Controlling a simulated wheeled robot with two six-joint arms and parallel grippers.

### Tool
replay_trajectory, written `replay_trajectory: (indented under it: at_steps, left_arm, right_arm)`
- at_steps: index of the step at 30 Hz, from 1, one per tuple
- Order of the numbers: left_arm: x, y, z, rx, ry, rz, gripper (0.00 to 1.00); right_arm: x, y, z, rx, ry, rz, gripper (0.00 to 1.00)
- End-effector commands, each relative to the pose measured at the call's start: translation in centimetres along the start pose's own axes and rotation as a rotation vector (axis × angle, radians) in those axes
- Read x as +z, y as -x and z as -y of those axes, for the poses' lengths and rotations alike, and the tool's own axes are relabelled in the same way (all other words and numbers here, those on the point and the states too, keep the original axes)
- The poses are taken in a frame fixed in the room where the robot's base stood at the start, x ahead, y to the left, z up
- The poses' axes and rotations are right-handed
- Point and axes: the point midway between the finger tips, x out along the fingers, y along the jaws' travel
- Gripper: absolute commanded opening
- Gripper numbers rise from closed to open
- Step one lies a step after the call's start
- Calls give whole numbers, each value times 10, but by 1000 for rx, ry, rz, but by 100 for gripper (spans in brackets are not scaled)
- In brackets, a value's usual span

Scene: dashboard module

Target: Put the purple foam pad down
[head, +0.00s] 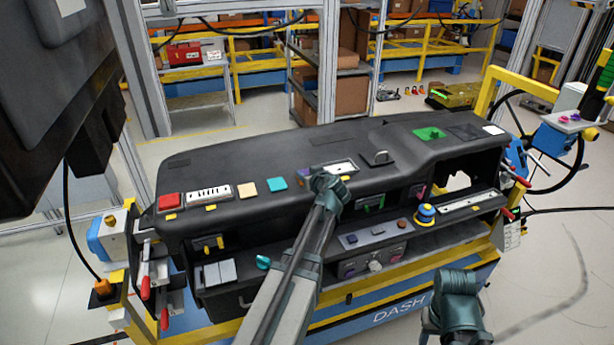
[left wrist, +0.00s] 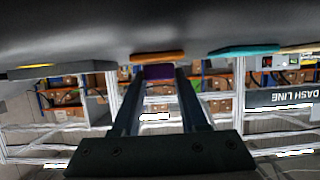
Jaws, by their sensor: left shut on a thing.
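The purple foam pad (left wrist: 158,72) is between the fingertips of my left gripper (left wrist: 158,82), which is shut on it. In the left wrist view an orange-brown pad (left wrist: 158,56) shows right beside the purple one, against the dark dashboard surface; I cannot tell whether the two touch. In the head view my left gripper (head: 322,178) is over the middle of the dashboard top (head: 225,165), and a bit of purple (head: 304,172) shows at its left. My right arm's dark green end (head: 460,298) is low at the right, in front of the dashboard; its fingers are not clear.
On the dashboard top, left of my left gripper, are a teal pad (head: 277,184), a beige pad (head: 247,189), a white switch strip (head: 208,194) and a red pad (head: 170,201). A light-topped tray (head: 340,166) and a handle (head: 379,157) are to the right.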

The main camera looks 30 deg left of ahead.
Motion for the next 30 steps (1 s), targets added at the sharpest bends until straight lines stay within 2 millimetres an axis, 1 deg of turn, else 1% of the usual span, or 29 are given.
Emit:
replay_trajectory:
  at_steps: [3, 4, 6, 9, 17, 20, 23, 30]
  left_arm:
    - [4, -2, 0, 0, 0, 0, 0]
    - [4, -2, 0, 0, 0, 0, 44]
    - [3, -1, 0, 0, 0, 0, 57]
    - [3, -1, 0, 0, 0, 0, 73]
    - [2, -1, 0, 0, 0, 0, 73]
    - [-3, 1, 0, 0, 0, 0, 73]
    - [-2, 18, 0, 3, -1, 0, 73]
    - [-3, 69, 2, 3, -1, 0, 73]
  right_arm:
    - [0, -4, 0, 0, 1, 0, 50]
    - [0, -4, 0, 0, 1, 0, 50]
    - [0, -3, 0, 0, 1, 0, 50]
    - [0, -3, 0, 0, 1, 0, 50]
    - [0, -2, 0, 0, 0, 0, 50]
    - [0, 3, 0, 0, 0, 0, 50]
    - [0, 9, -1, 0, -2, 0, 50]
    - [2, 29, -3, -1, -6, 0, 50]
